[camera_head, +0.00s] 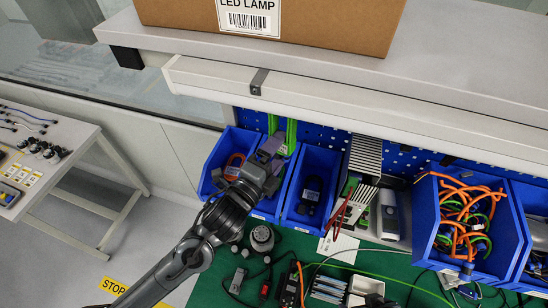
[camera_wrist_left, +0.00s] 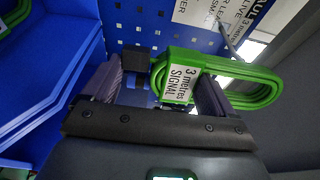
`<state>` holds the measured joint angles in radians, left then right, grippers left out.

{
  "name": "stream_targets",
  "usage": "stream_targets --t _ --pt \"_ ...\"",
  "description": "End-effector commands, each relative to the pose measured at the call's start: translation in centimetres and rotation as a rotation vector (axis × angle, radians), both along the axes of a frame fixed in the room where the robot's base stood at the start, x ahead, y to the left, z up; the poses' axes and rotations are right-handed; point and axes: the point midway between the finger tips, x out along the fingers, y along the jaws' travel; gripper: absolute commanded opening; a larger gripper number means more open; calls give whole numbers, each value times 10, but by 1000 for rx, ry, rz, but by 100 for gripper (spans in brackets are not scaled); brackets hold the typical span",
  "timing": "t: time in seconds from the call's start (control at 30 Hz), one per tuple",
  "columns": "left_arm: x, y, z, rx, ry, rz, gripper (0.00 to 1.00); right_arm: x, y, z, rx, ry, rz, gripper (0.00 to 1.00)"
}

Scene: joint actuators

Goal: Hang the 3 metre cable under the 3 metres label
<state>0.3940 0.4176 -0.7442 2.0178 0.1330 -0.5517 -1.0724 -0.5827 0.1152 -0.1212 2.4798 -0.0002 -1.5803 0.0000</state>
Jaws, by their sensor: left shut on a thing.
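The green coiled cable (camera_wrist_left: 230,75) carries a white tag reading "3 metres SIGNAL" (camera_wrist_left: 180,84). My left gripper (camera_wrist_left: 155,95) is shut on the cable, whose coil extends to the right past the right finger. In the head view my left gripper (camera_head: 272,158) is in front of the blue pegboard, above the blue bins, with green cable (camera_head: 291,136) showing just behind it. Part of a white sign (camera_wrist_left: 238,18) shows at the top right of the left wrist view; its text is cut off and hard to read. My right gripper is not in view.
Blue bins (camera_head: 319,165) stand below the pegboard (camera_head: 400,158); a right-hand bin (camera_head: 425,235) holds orange and green cables. A shelf (camera_head: 360,92) with a cardboard box (camera_head: 330,22) overhangs the pegboard. The green mat (camera_head: 330,250) is cluttered with parts. A side table (camera_head: 70,140) stands left.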

Motion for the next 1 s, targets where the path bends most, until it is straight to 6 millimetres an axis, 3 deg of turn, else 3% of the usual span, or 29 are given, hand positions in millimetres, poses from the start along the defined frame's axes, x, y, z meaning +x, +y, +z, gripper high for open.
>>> stream_targets --t 1.0 --pt "59 -15 -4 -3 -2 1 46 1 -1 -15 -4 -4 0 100"
